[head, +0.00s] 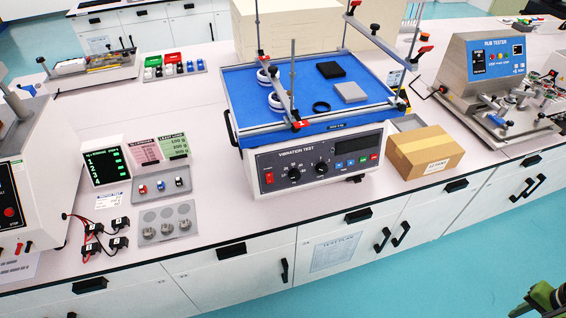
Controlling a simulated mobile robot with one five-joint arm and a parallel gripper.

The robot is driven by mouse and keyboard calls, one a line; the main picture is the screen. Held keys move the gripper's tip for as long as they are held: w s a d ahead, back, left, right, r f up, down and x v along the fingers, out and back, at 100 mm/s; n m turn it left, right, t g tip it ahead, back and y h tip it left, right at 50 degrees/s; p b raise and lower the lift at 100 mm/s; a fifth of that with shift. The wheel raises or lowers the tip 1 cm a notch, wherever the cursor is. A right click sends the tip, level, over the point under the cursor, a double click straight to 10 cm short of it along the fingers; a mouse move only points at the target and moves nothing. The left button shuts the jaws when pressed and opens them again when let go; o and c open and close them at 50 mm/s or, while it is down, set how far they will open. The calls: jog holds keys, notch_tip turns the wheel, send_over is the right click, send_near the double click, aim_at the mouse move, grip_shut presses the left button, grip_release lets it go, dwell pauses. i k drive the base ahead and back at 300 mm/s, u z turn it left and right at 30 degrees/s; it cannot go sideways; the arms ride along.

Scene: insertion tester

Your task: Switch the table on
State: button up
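The vibration test table (318,160) stands on the bench in the middle of the head view. Its front panel has a red rocker switch (269,178) at the left end. To the right of the switch are two black dials (294,174), a small dark display (345,141) and a row of coloured buttons (363,159). Whether the switch is on or off is too small to tell. A green part of my arm, with what looks like my gripper (545,298), shows at the bottom right corner, far from the panel and cut off by the frame; its fingers cannot be made out.
A blue platform (250,88) on the tester carries blocks, rings and clamp bars. A cardboard box (426,152) stands close to the panel's right. Weights (166,222) and small displays (105,167) lie to the left. The floor before the bench (450,270) is clear.

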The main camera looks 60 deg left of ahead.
aim_at(269, 176)
jog(key=u, duration=1.85)
jog(key=k, duration=0.9)
jog(key=i, duration=0.9)
jog(key=u, duration=0.05)
